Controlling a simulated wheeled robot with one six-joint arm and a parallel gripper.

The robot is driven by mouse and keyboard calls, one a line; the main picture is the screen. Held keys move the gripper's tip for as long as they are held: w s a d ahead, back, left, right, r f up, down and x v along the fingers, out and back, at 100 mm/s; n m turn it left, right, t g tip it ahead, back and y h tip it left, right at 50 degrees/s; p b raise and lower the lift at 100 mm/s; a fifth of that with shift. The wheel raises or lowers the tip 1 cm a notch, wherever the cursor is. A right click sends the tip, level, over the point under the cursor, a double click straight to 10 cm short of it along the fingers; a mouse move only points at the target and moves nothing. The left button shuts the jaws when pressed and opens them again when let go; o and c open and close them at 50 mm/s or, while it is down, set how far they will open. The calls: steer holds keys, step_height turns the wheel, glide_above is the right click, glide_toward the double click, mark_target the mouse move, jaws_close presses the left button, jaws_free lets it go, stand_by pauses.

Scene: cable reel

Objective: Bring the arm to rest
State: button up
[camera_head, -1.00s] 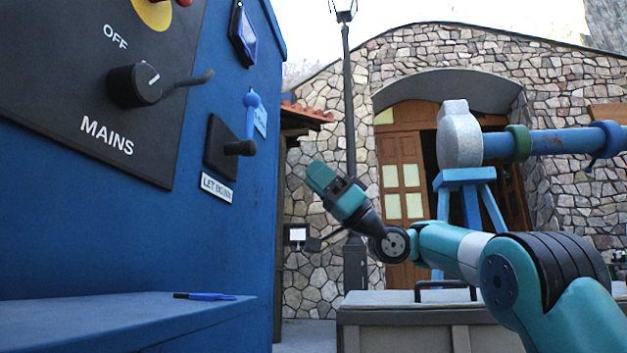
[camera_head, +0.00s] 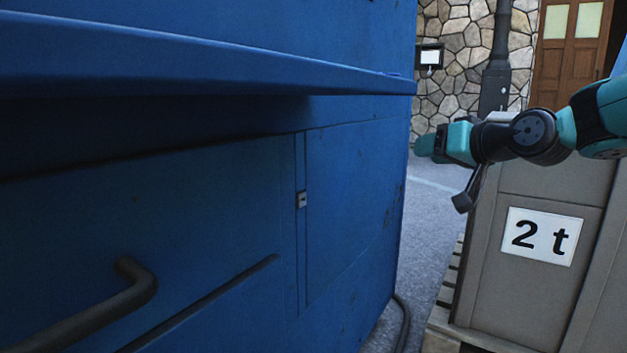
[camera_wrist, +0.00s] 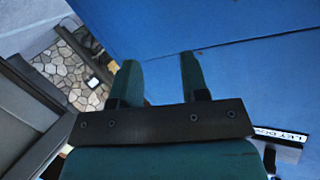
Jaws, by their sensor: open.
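My gripper (camera_head: 426,144) is at the right of the head view, pointing left toward the blue cabinet (camera_head: 350,215). My arm reaches in from the right edge, bent at the wrist. In the wrist view my gripper (camera_wrist: 158,64) has its two green fingers apart with nothing between them. The blue cabinet face (camera_wrist: 240,75) fills the area beyond and to the right of the fingers.
A grey block marked "2 t" (camera_head: 540,236) stands on a pallet (camera_head: 446,290) below my arm. A dark handle (camera_head: 95,310) juts from the cabinet, under a blue ledge (camera_head: 200,62). A cable (camera_head: 403,322) lies on the ground by the cabinet's corner.

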steer(key=s+d+f+m+g+h, duration=0.15)
steer(key=s+f+g, duration=0.25)
steer(key=s+f, duration=0.4)
steer(key=s+d+f+g+h, duration=0.3)
steer(key=s+f, duration=0.5)
steer(key=s, duration=0.1)
steer(key=s+d+f+g+h, duration=0.3)
steer(key=s+f+g, duration=0.1)
steer(key=s+f, duration=0.4)
steer(key=s+a+r+n+g+y+p, duration=0.1)
steer(key=s+a+r+n+p, duration=0.15)
steer(key=a+r+p, duration=0.45)
steer(key=s+a+r+n+y+p, duration=0.2)
steer(key=s+a+r+p, duration=0.15)
steer(key=r+p, duration=0.7)
steer(key=s+a+r+n+g+y+p, duration=0.15)
steer(key=s+a+r+p, duration=0.3)
steer(key=r, duration=0.75)
step_height(320, 180, up, 37)
steer(key=p, duration=3.7)
steer(key=shift+n, duration=0.35)
